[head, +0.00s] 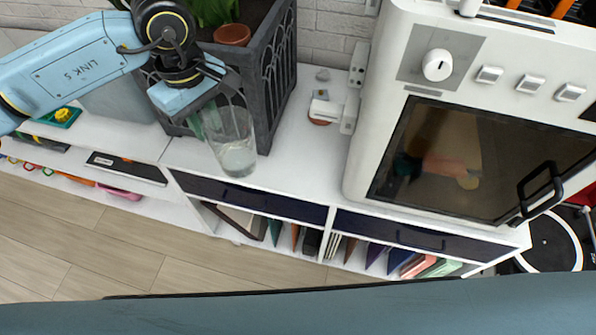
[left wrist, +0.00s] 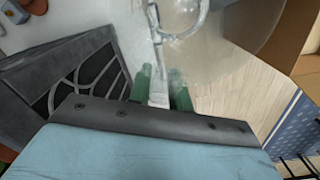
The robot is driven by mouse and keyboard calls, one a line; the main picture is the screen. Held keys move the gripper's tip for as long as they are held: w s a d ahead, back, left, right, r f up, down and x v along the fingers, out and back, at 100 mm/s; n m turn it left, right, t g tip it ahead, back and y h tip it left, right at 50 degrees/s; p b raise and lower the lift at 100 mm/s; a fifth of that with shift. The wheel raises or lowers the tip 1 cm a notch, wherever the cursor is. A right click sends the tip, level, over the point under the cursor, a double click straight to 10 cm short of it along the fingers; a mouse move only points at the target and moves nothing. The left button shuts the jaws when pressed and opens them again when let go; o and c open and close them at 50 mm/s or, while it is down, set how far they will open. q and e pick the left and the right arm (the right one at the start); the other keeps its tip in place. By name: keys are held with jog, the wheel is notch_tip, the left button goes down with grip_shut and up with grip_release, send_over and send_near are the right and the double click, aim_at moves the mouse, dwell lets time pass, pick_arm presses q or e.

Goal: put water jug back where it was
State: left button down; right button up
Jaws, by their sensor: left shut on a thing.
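The water jug (head: 232,143) is a clear, see-through vessel with a handle. In the head view it is at the white counter's left part, beside the dark planter box; I cannot tell whether its base touches the counter. My left gripper (head: 207,108) is at its upper left side, shut on its handle. In the left wrist view the green fingertips (left wrist: 160,92) close around the lower end of the clear handle, and the jug (left wrist: 220,30) fills the upper middle. My right gripper is not in view.
The dark planter box (head: 270,75) with a terracotta pot (head: 232,34) stands close behind the jug. A large white oven-like machine (head: 455,120) stands to the right. The white counter (head: 300,160) between them is mostly clear, with small items near the wall.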

aim_at(242, 122)
pick_arm(q)
jog(key=d+n, duration=0.3)
jog(key=n, duration=0.1)
jog(key=shift+d+n, duration=0.2)
jog(key=shift+n, duration=0.1)
jog(key=d+n, duration=0.1)
jog(key=n, duration=0.1)
jog(key=d+n, duration=0.2)
jog(key=shift+s+f+n, duration=0.1)
jog(key=shift+s+n, duration=0.05)
jog(key=shift+n, duration=0.15)
jog(key=d+n, duration=0.5)
jog(key=n, duration=0.4)
jog(key=f, duration=1.2)
jog(key=s+f, duration=0.1)
jog(key=f, duration=0.5)
jog(key=shift+d+f, duration=0.1)
jog(key=shift+d, duration=0.15)
jog(key=shift+f+b, duration=0.15)
jog(key=shift+b, duration=0.15)
jog(key=c, duration=1.3)
grip_release()
